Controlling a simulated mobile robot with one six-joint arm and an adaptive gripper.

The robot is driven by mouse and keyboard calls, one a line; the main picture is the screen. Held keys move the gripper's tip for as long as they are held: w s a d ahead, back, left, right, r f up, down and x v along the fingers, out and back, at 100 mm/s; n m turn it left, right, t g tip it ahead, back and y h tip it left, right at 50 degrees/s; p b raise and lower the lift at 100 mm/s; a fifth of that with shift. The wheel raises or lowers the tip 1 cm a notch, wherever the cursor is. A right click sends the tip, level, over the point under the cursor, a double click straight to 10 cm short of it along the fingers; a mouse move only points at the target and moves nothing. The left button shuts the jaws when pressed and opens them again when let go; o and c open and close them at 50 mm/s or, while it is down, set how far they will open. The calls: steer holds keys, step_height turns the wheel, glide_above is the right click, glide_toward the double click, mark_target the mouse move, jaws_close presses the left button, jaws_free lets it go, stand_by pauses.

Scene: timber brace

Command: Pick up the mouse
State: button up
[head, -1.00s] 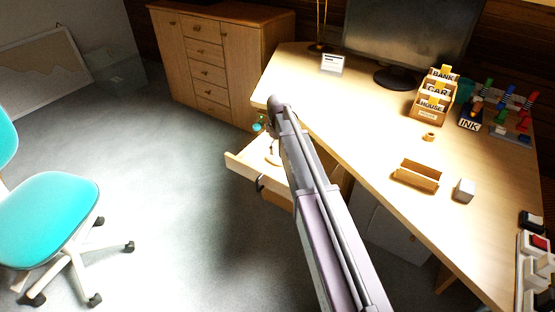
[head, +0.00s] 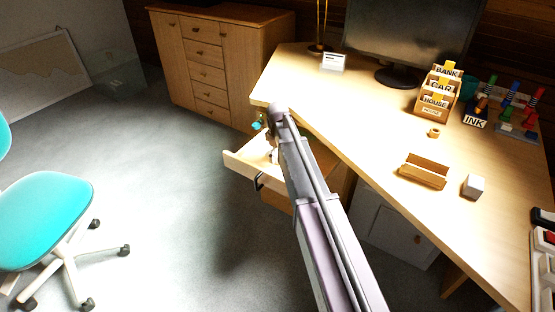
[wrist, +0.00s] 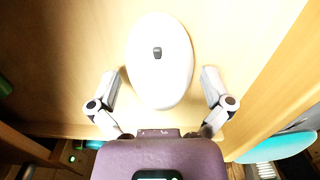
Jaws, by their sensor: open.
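The mouse (wrist: 160,85) is a white oval with a small dark wheel. In the wrist view it lies on the pale wooden floor of the open drawer (wrist: 70,45). My gripper (wrist: 160,88) is open, with one finger on each side of the mouse and a gap on both sides. I cannot tell its exact height above the drawer floor. In the head view the open drawer (head: 242,166) is below the desk's left end. My arm hides much of its inside there, and only a small white part shows beside the arm.
The drawer wall (wrist: 262,90) runs close on the right in the wrist view. The desk (head: 365,135) overhangs the drawer and holds a monitor (head: 410,40), a card sorter (head: 437,95) and a brown holder (head: 423,172). A turquoise chair (head: 45,205) stands left on open floor.

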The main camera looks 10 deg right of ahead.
steer(key=shift+c, duration=0.2)
stand_by(0.3)
steer(key=c, duration=0.9)
steer(key=shift+c, duration=0.2)
steer(key=shift+r, duration=0.25)
step_height(320, 180, up, 10)
steer(key=p, duration=1)
steer(key=shift+f, duration=0.2)
